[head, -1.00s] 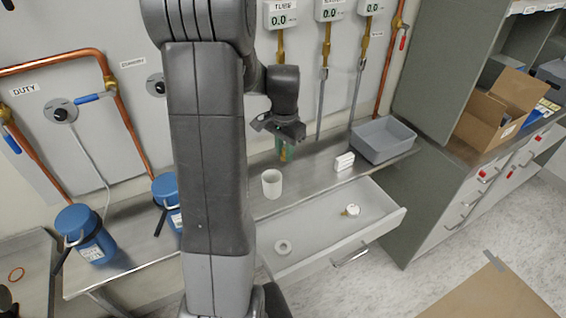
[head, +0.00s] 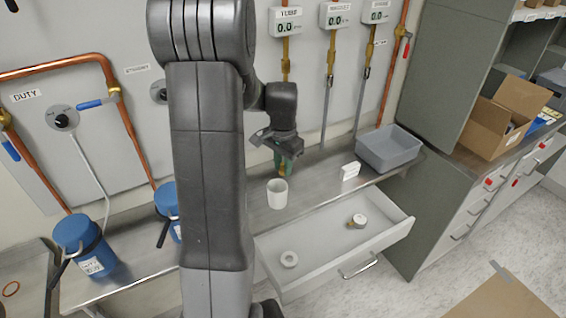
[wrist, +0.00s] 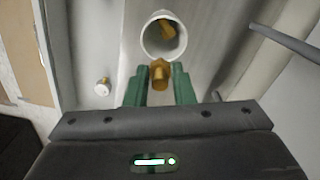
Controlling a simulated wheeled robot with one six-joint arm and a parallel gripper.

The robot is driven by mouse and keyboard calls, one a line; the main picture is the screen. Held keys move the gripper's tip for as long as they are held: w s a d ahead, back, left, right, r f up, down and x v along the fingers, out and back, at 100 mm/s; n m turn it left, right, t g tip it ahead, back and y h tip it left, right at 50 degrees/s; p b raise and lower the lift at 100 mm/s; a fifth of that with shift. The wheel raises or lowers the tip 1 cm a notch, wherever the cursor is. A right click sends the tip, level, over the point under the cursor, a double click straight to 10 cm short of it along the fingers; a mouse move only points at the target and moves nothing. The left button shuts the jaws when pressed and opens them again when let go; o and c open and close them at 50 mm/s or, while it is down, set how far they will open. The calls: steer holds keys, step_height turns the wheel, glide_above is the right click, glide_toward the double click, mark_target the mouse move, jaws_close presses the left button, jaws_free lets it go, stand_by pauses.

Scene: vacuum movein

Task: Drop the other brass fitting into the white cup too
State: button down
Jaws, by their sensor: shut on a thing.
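The white cup (head: 277,193) stands upright on the metal bench, just behind the open drawer. In the wrist view the cup (wrist: 148,46) opens toward the camera, with one brass fitting (wrist: 166,29) inside it. My gripper (head: 285,167) is just above and behind the cup in the head view. In the wrist view its green fingers (wrist: 159,88) are shut on another brass fitting (wrist: 159,72). This held fitting sits next to the cup's near rim in that view. I cannot tell the height gap between them.
The open drawer (head: 325,245) holds a white ring (head: 289,259) and a small round white-and-brass piece (head: 357,221). A white block (head: 350,171) and a grey bin (head: 388,147) stand to the right on the bench. Blue canisters (head: 84,244) stand at left.

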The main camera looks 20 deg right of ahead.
steer(key=c, duration=1.1)
jaws_free()
steer(key=shift+c, duration=0.2)
steer(key=shift+r, duration=0.15)
step_height(320, 180, up, 14)
steer(key=b, duration=0.1)
steer(key=shift+f, duration=0.2)
steer(key=shift+f, duration=0.15)
step_height(320, 180, down, 13)
steer(key=shift+f+p, duration=0.1)
steer(key=shift+p, duration=0.5)
steer(key=shift+r+p, duration=1.3)
steer(key=shift+r, duration=0.35)
